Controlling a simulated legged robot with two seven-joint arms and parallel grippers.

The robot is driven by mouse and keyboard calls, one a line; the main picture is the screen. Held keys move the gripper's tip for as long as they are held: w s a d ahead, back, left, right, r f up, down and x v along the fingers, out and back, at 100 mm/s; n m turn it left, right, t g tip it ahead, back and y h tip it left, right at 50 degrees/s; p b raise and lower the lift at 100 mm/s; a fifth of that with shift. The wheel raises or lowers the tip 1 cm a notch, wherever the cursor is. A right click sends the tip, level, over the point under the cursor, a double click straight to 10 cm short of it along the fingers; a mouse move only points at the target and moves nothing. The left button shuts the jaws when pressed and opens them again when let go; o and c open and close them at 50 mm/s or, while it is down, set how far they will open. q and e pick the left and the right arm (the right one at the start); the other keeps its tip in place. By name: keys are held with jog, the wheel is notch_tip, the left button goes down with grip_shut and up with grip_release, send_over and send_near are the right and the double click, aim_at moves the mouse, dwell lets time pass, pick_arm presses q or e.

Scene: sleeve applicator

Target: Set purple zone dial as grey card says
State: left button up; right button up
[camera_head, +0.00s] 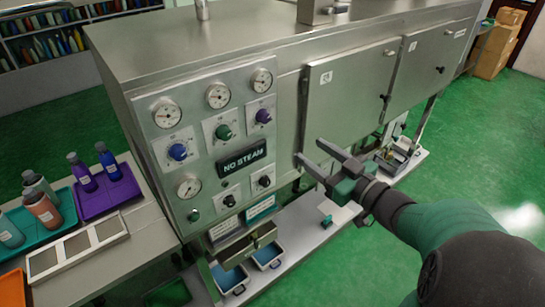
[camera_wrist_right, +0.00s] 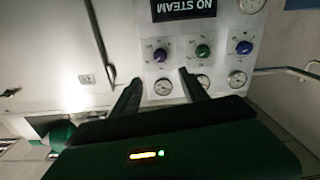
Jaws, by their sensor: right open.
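The purple zone dial (camera_head: 263,116) is the rightmost of three coloured knobs on the steel panel. It also shows in the right wrist view (camera_wrist_right: 160,55), which sees the panel upside down. Its pointer setting is too small to read. My right gripper (camera_head: 309,150) is open and empty, in front of the cabinet door, right of and below the purple dial and apart from it. Two placards hang under the panel, one blue-headed (camera_head: 260,207) and one darker-headed (camera_head: 225,228); I cannot tell whether either is the grey card. My left gripper is out of view.
A blue knob (camera_head: 178,152) and a green knob (camera_head: 224,131) sit left of the purple one, with round gauges above. A NO STEAM sign (camera_head: 242,157) and two black knobs are below. Blue bins stand under the panel. Bottles and trays fill the left table.

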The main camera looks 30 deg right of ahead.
jog(key=p, duration=1.3)
send_near(267, 119)
jog(key=shift+h, duration=0.3)
jog(key=w, duration=0.5)
jog(key=w+a, duration=0.1)
jog(key=w, duration=0.1)
jog(key=shift+w, duration=0.4)
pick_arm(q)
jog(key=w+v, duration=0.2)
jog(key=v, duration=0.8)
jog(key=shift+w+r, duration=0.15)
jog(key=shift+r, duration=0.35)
pick_arm(e)
jog(key=shift+w+d, duration=0.15)
jog(key=shift+w, duration=0.25)
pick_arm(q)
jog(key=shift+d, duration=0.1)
pick_arm(e)
grip_shut()
